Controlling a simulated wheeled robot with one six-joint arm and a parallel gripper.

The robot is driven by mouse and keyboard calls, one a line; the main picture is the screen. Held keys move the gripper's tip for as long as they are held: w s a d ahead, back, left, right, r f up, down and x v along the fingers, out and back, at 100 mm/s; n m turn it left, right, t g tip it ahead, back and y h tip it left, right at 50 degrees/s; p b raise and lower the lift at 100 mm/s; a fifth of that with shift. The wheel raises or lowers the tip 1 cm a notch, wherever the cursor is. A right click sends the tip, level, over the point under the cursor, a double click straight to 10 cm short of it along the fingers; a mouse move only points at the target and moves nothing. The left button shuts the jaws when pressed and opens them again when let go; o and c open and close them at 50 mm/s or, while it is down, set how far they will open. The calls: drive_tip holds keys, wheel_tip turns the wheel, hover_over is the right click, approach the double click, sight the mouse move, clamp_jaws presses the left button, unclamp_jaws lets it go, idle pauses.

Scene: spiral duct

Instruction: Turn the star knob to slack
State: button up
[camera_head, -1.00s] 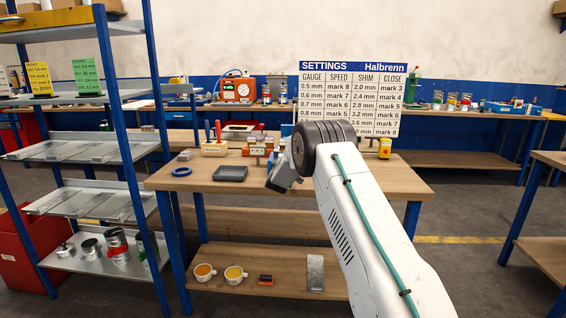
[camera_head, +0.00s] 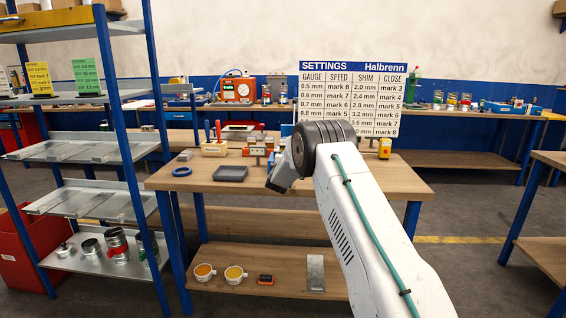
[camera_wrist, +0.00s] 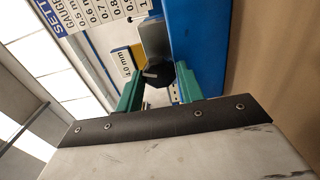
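In the wrist view a black star knob (camera_wrist: 157,74) with a pale pointer line sits between the tips of my gripper's two green fingers (camera_wrist: 158,84). The fingers are apart, with the knob filling most of the space between them. I cannot tell whether they press on it or only stand around it. In the head view my wrist hides the knob and the fingers.
The settings chart (camera_head: 352,97) stands at the back of the wooden bench (camera_head: 240,187). A dark tray (camera_head: 231,174), a blue ring (camera_head: 182,171) and a wooden block with tool handles (camera_head: 214,149) are on the bench's left.

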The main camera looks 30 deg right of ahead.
drive_tip(key=o, duration=0.3)
drive_tip(key=shift+v, duration=3.9)
drive_tip(key=shift+a, duration=0.1)
